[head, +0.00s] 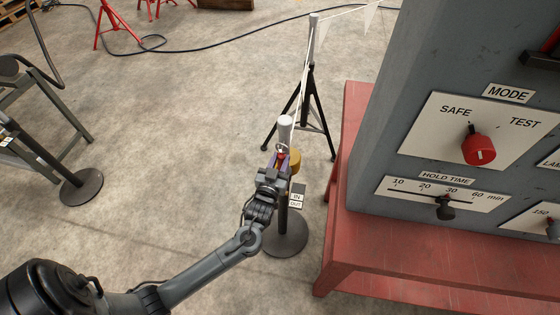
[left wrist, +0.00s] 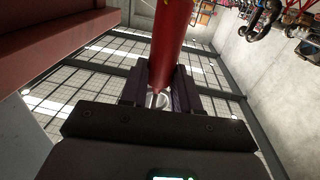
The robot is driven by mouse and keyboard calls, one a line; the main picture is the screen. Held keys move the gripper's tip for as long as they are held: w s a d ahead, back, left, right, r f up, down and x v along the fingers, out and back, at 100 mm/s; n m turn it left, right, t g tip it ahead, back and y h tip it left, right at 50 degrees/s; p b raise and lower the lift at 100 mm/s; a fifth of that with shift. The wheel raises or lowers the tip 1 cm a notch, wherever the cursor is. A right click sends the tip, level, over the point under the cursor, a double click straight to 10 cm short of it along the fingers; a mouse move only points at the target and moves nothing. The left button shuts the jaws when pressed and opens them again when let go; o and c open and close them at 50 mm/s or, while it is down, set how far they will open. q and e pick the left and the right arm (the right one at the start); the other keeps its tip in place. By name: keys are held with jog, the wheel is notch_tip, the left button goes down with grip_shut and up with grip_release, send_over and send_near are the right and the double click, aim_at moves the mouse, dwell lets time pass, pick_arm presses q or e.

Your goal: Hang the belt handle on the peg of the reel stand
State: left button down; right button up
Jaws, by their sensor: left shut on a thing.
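My left gripper (head: 281,160) is shut on a red cylindrical piece, which I take to be the belt handle (left wrist: 173,35). In the left wrist view the handle stands up from between the dark purple fingers (left wrist: 160,95), with a shiny metal ring at its lower end. In the head view only a little red shows at the fingertips. The gripper is close to a white-topped post (head: 285,131) on a round dark base (head: 286,238). A yellow-brown round part (head: 295,162) shows just right of the gripper. I cannot make out the peg or whether the handle touches it. My right gripper is not in view.
A black tripod (head: 315,105) with a tall white post stands behind, with a white line and pennants. An IN/OUT tag (head: 297,198) hangs by the near post. A red bench (head: 340,220) and grey control cabinet (head: 385,120) are close on the right.

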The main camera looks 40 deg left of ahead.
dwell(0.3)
pick_arm(q)
jog(key=c, duration=0.7)
grip_release()
jog(key=shift+c, duration=0.2)
jog(key=shift+s+d, duration=0.2)
jog(key=shift+s, duration=0.35)
jog(key=s+d+r+m+g+h+p, duration=0.1)
jog(key=s+d+m+g+h+p, duration=0.4)
jog(key=s, duration=0.8)
jog(key=s+d+r+m+g+h+p, duration=0.2)
jog(key=s+d+g, duration=0.6)
jog(key=s, duration=0.6)
notch_tip(320, 180, up, 38)
jog(key=p, duration=3.7)
jog(key=shift+f, duration=0.25)
